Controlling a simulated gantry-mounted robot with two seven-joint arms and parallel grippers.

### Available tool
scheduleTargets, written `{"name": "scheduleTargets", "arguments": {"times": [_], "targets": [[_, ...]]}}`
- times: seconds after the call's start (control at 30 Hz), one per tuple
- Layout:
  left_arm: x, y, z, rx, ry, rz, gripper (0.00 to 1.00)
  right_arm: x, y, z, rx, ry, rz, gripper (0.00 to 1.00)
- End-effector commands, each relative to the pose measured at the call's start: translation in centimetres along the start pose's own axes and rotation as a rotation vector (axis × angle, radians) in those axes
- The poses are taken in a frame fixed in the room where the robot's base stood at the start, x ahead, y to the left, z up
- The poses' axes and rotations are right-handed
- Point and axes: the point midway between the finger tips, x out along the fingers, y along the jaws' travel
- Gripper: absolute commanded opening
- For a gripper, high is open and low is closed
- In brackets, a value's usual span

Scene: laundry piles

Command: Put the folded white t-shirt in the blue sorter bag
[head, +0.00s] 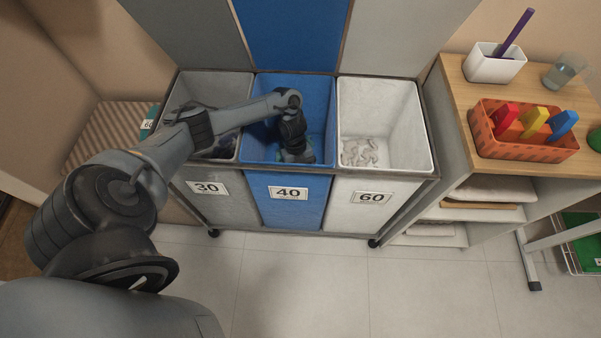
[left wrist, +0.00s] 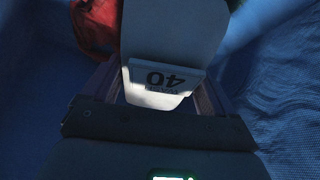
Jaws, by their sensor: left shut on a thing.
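The blue sorter bag (head: 289,201), marked 40, is the middle one of three bags in a wheeled frame. My left arm comes in from the left, and my left gripper (head: 297,154) is down inside this bag. The shirt cannot be made out in the head view. My right gripper is not in view.
A red cloth (left wrist: 95,25) lies in the blue bag beside the shirt. The grey bag (head: 207,196), marked 30, holds dark cloth; the white bag (head: 395,215), marked 60, holds light cloth. A wooden shelf unit (head: 465,110) with an orange basket (head: 525,148) stands right.

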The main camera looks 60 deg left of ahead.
Motion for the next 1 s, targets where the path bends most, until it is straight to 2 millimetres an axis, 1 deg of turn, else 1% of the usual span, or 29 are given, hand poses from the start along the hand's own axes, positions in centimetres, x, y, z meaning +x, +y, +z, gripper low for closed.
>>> {"name": "scheduleTargets", "arguments": {"times": [0.2,0.23,0.3,0.53,0.67,0.87,1.0], "targets": [[0.2,0.0,0.1,0.001,0.000,-0.001,0.46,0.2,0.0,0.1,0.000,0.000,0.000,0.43],[0.2,0.0,0.1,0.000,0.000,0.000,0.92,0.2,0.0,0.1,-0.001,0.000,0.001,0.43],[0.2,0.0,0.1,0.000,0.000,0.000,1.00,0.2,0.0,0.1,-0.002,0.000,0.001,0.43],[0.2,0.0,0.1,0.000,0.000,0.000,1.00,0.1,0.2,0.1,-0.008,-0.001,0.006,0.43],[-0.3,0.0,-0.1,0.000,0.000,-0.001,1.00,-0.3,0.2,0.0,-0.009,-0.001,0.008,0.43],[-2.3,-0.1,-0.4,0.000,-0.002,-0.001,1.00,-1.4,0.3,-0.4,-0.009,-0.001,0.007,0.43],[-4.7,-0.1,-0.5,0.000,-0.003,-0.002,1.00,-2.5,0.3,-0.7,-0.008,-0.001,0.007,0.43]]}}
